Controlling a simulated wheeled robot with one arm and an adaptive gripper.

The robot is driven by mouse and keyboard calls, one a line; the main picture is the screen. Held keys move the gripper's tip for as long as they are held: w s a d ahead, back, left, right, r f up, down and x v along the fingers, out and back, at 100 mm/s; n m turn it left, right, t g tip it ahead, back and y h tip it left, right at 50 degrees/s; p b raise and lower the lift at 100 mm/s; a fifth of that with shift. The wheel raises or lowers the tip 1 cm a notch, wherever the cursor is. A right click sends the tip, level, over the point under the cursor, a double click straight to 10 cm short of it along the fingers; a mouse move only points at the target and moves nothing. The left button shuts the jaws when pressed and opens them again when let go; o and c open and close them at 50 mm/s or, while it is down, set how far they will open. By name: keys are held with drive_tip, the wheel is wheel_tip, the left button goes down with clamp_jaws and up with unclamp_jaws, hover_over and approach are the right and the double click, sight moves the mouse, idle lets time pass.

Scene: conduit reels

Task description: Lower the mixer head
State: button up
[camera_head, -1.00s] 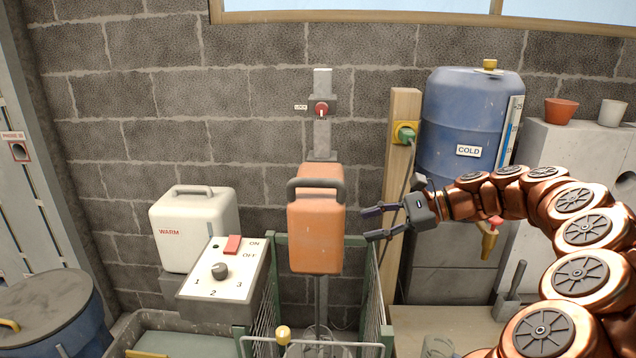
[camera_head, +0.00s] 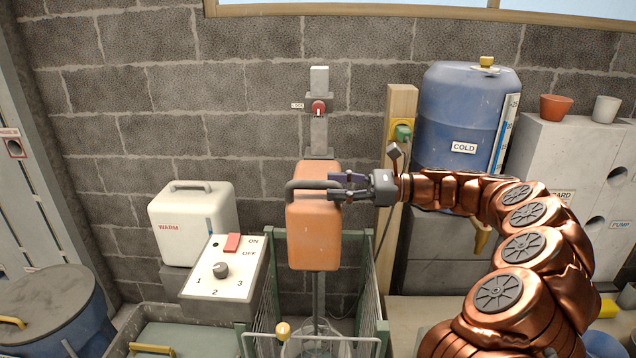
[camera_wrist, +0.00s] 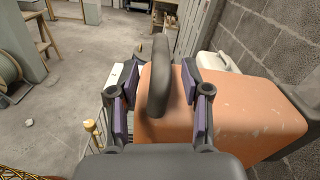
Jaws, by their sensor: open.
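The orange mixer head (camera_head: 314,235) hangs on a grey vertical post (camera_head: 319,135) against the wall, with its whisk rod below it. A dark handle bar (camera_head: 308,184) crosses its upper front. My gripper (camera_head: 338,187) is open at the right end of this handle. In the wrist view, the handle (camera_wrist: 160,75) stands between the two open purple-padded fingers (camera_wrist: 158,100), with gaps visible on both sides. A red lock knob (camera_head: 318,108) sits on the post above the head.
A mesh guard with a front bar and yellow knob (camera_head: 283,329) stands below the head. A control box (camera_head: 222,280) with a dial is at left, beside the white WARM tank (camera_head: 192,225). The blue COLD barrel (camera_head: 463,110) and a wooden post (camera_head: 399,105) are at right.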

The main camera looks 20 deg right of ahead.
sight(320, 181)
drive_tip(key=p+x, duration=0.1)
drive_tip(key=x, duration=0.3)
drive_tip(key=shift+r, duration=0.15)
drive_tip(key=shift+w+a, duration=0.2)
drive_tip(key=shift+a, duration=0.4)
drive_tip(key=shift+f, duration=0.2)
clamp_jaws()
